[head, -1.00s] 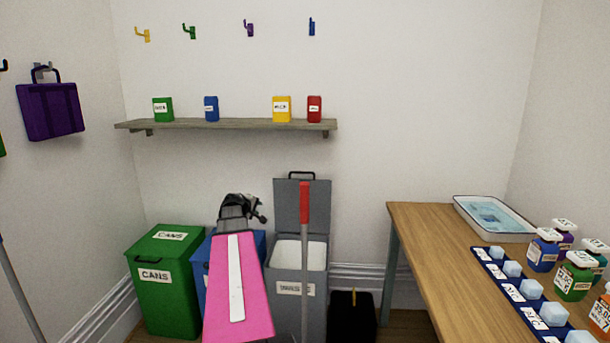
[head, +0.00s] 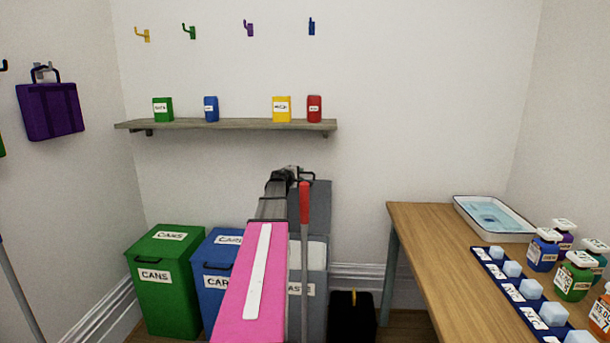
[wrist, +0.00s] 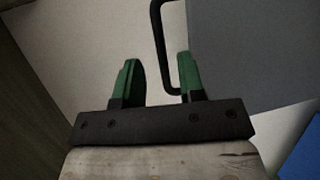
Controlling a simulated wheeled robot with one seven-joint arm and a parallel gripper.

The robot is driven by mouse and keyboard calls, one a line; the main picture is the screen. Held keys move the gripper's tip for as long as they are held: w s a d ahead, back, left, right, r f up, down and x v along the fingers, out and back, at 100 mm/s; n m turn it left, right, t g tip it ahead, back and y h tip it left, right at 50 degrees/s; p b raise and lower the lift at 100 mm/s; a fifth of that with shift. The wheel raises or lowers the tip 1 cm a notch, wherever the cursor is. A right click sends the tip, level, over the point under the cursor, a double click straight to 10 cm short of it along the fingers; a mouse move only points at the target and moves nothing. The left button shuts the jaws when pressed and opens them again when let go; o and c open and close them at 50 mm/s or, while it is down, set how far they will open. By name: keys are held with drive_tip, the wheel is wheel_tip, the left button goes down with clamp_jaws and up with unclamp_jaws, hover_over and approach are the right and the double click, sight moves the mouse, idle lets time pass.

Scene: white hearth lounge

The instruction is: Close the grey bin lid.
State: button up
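The grey bin (head: 317,310) stands against the back wall, partly hidden by my arm and a red-topped pole. Its grey lid (head: 321,215) is open, standing upright at the back. My gripper (head: 299,176) is at the top edge of the lid, by its black handle. In the wrist view my gripper (wrist: 157,80) is open, with green finger pads apart. The black handle (wrist: 160,35) shows in the gap between the fingers, close to the right finger; I cannot tell if they touch. The grey lid (wrist: 255,50) fills the upper right there.
A blue bin (head: 212,262) and a green bin (head: 165,290), both shut, stand left of the grey bin. The red-topped pole (head: 305,205) stands in front of it. A black box (head: 351,318) and a wooden table (head: 425,240) are to the right. A shelf (head: 225,125) is above.

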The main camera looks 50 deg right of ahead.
drive_tip(key=x, duration=0.6)
drive_tip(key=shift+d, duration=0.1)
